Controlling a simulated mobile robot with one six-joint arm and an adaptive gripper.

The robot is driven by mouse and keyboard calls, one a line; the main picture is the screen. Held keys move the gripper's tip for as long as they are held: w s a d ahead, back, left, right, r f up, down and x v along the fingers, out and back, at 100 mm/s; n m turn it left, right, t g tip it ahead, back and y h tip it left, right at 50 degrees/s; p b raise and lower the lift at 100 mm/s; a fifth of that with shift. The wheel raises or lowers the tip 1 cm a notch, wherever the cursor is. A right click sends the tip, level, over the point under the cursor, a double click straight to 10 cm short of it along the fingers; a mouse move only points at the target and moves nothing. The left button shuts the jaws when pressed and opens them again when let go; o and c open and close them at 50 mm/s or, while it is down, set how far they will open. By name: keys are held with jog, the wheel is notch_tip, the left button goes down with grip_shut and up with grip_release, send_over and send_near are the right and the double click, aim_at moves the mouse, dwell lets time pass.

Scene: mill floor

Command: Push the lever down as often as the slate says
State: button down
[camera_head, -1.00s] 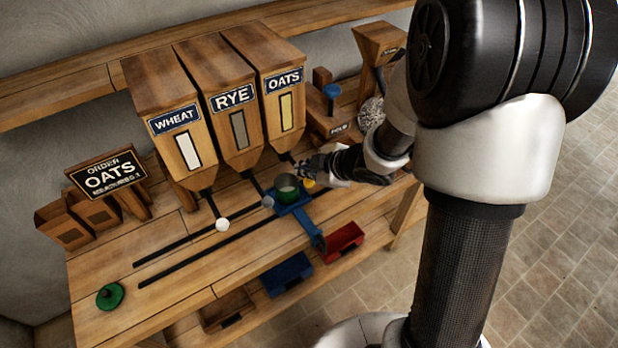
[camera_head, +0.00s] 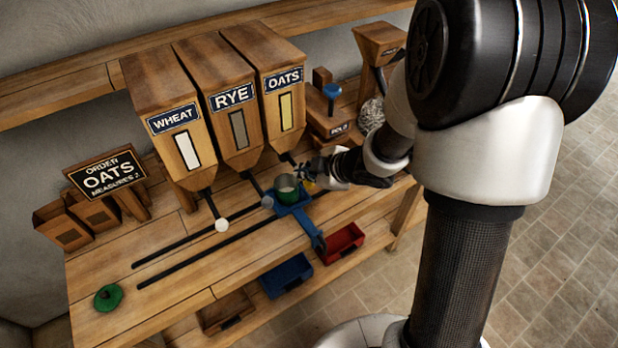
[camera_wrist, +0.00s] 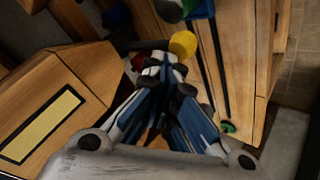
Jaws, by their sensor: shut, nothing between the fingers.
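The slate (camera_head: 107,178) at the left reads ORDER OATS, MEASURES 2. The oats hopper (camera_head: 279,84) is the rightmost of three labelled hoppers. Its lever ends in a yellow knob (camera_head: 309,184), which also shows in the wrist view (camera_wrist: 183,43). My gripper (camera_head: 314,171) is shut and empty beside the yellow knob. In the wrist view its fingertips (camera_wrist: 158,65) are close to the knob; I cannot tell whether they touch it. A green cup (camera_head: 286,193) stands on a blue carriage (camera_head: 311,228) below the oats hopper.
The wheat lever's white knob (camera_head: 222,225) and the rye lever's blue-grey knob (camera_head: 267,202) are to the left. A post with a blue top (camera_head: 332,91) stands behind my gripper. Blue (camera_head: 287,274) and red (camera_head: 341,243) bins sit below the bench front.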

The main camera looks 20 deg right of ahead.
aim_at(308, 183)
jog(key=shift+f+b, duration=1.8)
jog(key=shift+f, duration=0.35)
dwell(1.4)
dwell(0.5)
jog(key=shift+r+p, duration=3)
jog(key=shift+r, duration=0.05)
notch_tip(308, 183, up, 5)
jog(key=p, duration=0.5)
